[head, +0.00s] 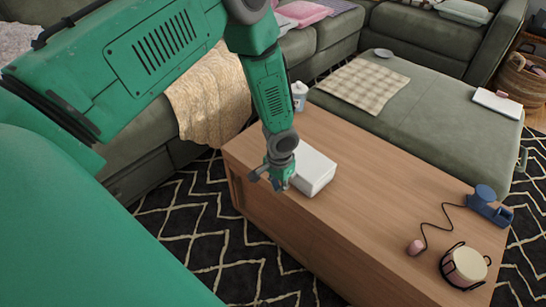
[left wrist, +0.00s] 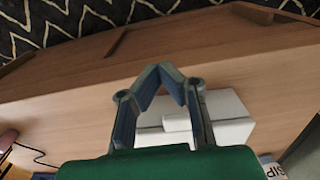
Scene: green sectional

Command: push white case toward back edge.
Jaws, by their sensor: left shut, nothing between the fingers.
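The white case (head: 314,171) lies on the wooden coffee table (head: 385,200), near its left end. My left gripper (head: 279,184) is beside the case's near left side, low by the tabletop. Its fingers are shut with nothing between them. In the left wrist view, the shut fingertips (left wrist: 161,70) form a point and the white case (left wrist: 228,108) shows behind and between the finger links. I cannot tell whether the gripper touches the case. My right gripper is not in view.
A white and blue cup (head: 299,94) stands at the table's far left corner. A blue device (head: 486,203) with a cord, a pink piece (head: 416,247) and a round pink container (head: 466,267) occupy the right end. The middle of the tabletop is clear.

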